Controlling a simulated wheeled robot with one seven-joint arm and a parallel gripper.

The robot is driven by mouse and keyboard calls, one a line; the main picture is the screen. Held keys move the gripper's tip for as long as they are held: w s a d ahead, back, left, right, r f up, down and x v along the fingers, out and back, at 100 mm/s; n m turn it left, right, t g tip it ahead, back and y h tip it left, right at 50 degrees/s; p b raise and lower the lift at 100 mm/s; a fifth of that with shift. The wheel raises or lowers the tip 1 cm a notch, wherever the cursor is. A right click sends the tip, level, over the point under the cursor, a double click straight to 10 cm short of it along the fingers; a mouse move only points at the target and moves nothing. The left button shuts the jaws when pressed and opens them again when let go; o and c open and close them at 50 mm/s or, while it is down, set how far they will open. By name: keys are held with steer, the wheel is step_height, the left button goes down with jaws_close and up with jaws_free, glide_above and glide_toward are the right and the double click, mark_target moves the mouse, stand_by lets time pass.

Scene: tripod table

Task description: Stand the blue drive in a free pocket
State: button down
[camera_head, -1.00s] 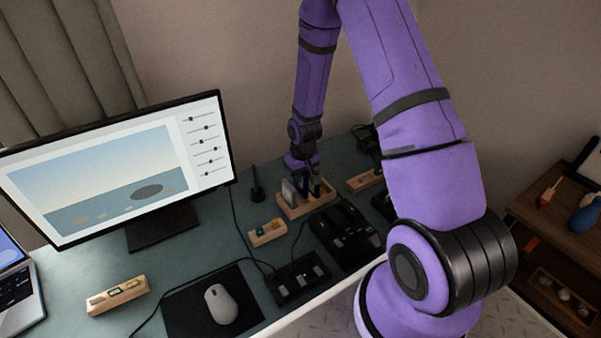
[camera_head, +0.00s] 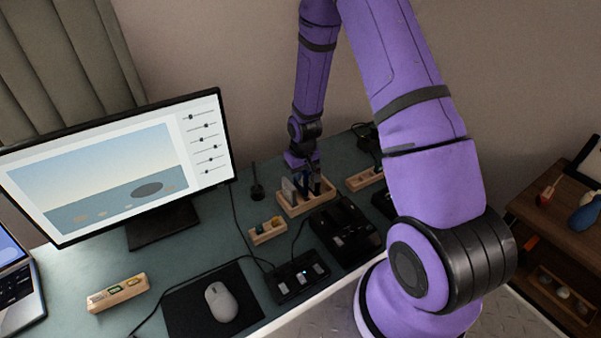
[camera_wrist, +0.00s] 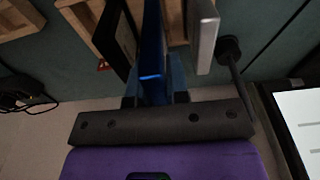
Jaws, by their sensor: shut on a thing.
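The blue drive (camera_wrist: 152,50) is upright between the fingers of my gripper (camera_wrist: 154,92) in the wrist view. My gripper is shut on it. In the head view my gripper (camera_head: 303,172) is over the wooden rack (camera_head: 308,208), with the blue drive (camera_head: 302,184) partly hidden below it. In the wrist view a black drive (camera_wrist: 116,40) stands to the left of the blue one, and a silver drive (camera_wrist: 203,35) to the right. The drive's lower end is hidden, so I cannot tell how deep it sits in a pocket.
A small wooden block (camera_head: 268,232) and a black dock (camera_head: 342,232) stand in front of the rack. Another wooden holder (camera_head: 364,179) is to its right. A thin dark stand (camera_head: 257,190) is close on the left. The monitor (camera_head: 110,170) stands further left.

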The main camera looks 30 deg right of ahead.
steer(key=shift+f, duration=2.1)
steer(key=c, duration=1)
jaws_free()
steer(key=shift+c, duration=0.2)
steer(key=r, duration=0.3)
steer(key=s+r, duration=0.1)
steer(key=r, duration=0.6)
steer(key=shift+s+r, duration=0.15)
steer(key=shift+r, duration=0.2)
